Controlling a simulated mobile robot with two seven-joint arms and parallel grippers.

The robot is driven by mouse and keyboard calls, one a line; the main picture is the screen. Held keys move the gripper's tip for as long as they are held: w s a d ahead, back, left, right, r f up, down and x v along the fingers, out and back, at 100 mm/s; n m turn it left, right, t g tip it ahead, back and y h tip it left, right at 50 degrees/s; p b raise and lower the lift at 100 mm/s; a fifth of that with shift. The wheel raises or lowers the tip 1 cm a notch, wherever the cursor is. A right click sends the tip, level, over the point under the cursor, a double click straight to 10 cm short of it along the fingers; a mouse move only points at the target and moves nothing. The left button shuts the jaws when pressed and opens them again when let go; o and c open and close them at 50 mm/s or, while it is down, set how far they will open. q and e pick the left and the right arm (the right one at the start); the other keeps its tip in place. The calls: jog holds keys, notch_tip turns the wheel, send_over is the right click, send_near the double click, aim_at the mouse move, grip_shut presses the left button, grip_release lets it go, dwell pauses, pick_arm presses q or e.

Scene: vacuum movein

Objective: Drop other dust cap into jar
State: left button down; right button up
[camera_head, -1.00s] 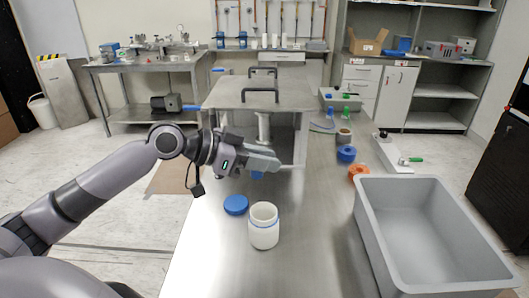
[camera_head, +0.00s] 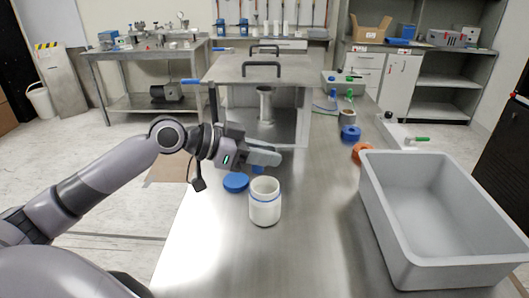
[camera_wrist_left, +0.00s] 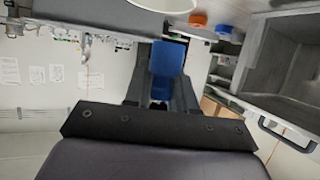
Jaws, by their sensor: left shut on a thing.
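The white jar (camera_head: 265,210) stands upright and open on the steel table, with a blue band below its rim. My left gripper (camera_head: 266,157) is shut on a blue dust cap (camera_head: 258,169), just behind and above the jar's mouth in the head view. The cap is partly hidden by the fingers there. In the left wrist view the blue dust cap (camera_wrist_left: 168,62) sits between the two dark fingers, and a white rounded rim, apparently the jar (camera_wrist_left: 165,4), shows at the top edge. My right gripper is not in view.
A blue lid (camera_head: 236,182) lies left of the jar. A grey bin (camera_head: 400,240) stands at the right. A steel chamber (camera_head: 230,70) stands at the back. The table front is clear.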

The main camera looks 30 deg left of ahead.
pick_arm(q)
jog(key=c, duration=0.9)
grip_release()
jog(key=shift+o, duration=0.2)
jog(key=b+v, duration=0.2)
jog(key=v, duration=0.5)
jog(key=shift+s+a, duration=0.1)
